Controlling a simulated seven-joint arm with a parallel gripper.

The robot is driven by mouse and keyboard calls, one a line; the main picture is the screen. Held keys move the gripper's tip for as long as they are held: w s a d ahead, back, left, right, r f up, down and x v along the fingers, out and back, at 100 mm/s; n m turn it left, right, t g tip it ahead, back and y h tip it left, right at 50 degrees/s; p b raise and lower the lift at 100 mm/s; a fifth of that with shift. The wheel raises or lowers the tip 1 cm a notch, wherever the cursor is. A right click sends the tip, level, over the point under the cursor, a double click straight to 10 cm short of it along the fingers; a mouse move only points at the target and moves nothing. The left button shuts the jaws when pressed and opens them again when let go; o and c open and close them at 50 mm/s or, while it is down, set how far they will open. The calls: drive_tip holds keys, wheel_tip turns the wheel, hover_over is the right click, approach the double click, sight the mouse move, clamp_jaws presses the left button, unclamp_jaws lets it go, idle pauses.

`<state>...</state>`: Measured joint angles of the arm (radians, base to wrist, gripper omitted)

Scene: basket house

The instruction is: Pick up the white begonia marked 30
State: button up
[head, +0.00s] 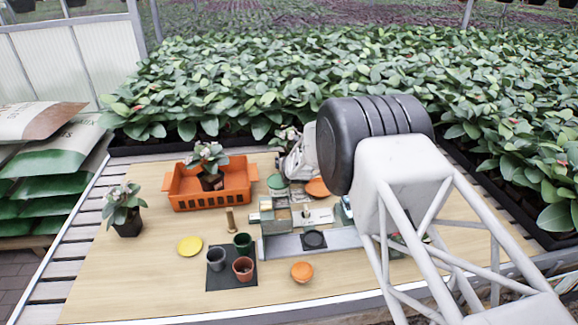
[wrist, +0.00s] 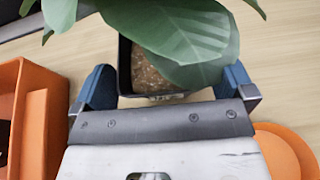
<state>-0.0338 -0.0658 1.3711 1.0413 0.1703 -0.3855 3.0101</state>
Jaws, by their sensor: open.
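A potted plant with broad green leaves (wrist: 185,35) stands right in front of my gripper (wrist: 168,82) in the wrist view. Its square black pot (wrist: 124,72), with brown soil, is between my two blue fingers. The fingers are open, one on each side of the pot; I cannot tell if either touches it. In the head view, leaves of this plant (head: 287,134) show behind my arm, and its pot is hidden. No number 30 is readable, and its flower colour cannot be told.
An orange basket (head: 213,197) holding a flowering plant (head: 207,157) is left of my gripper. An orange saucer (wrist: 286,150) lies at right. Another potted plant (head: 124,205) stands at the table's left; small pots (head: 216,259) stand in front.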

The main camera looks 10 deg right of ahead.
drive_tip(key=shift+x, duration=1.25)
drive_tip(key=shift+r, duration=0.15)
drive_tip(key=c, duration=0.8)
drive_tip(key=shift+r, duration=0.1)
drive_tip(key=shift+r, duration=4.95)
